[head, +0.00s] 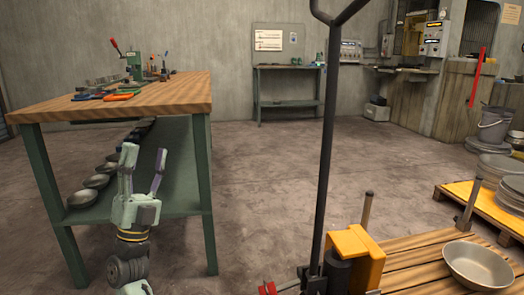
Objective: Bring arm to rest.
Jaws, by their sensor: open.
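My gripper (144,172) is at the lower left in the head view, pointing up. Its two fingers, one pale green and one purple-grey, stand apart with nothing between them. It shows in front of the green-legged workbench (170,102), and the picture does not settle how close it is to the bench's lower shelf. My wrist and part of my arm show below it, running out of the bottom of the picture.
Several metal bowls (82,199) lie on the bench's lower shelf. Tools (125,96) lie on its wooden top. A metal bowl (478,266) sits on a slatted wooden surface (415,263) at lower right, near a yellow-orange block (355,252). The middle floor (270,170) is clear.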

